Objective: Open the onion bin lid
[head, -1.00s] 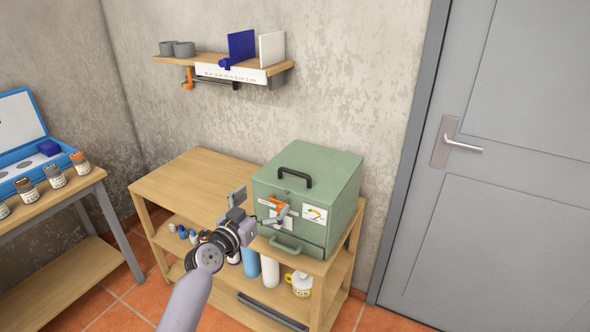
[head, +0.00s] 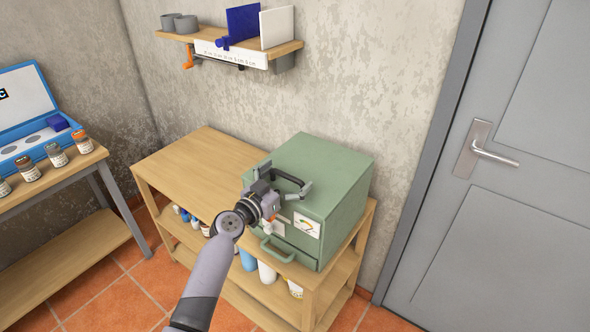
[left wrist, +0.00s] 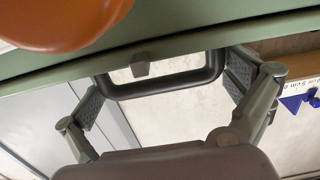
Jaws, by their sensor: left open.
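The green bin (head: 335,170) stands at the right end of the wooden shelf unit, with its lid closed. A black handle (head: 292,180) is on its lid, and a green pull (head: 277,252) is low on its front. My left gripper (head: 284,179) is at the lid handle, open. In the left wrist view the black handle (left wrist: 160,88) lies between the two spread fingers, with gaps on both sides. An orange part (left wrist: 60,20) on the bin's front fills the top left there. My right gripper is not in view.
A wall shelf (head: 225,45) with panels and grey cups hangs above. Bottles (head: 267,271) stand on the level below the bin. A grey door (head: 510,200) is at right; a table with jars (head: 55,154) is at left. The wooden top (head: 195,170) left of the bin is clear.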

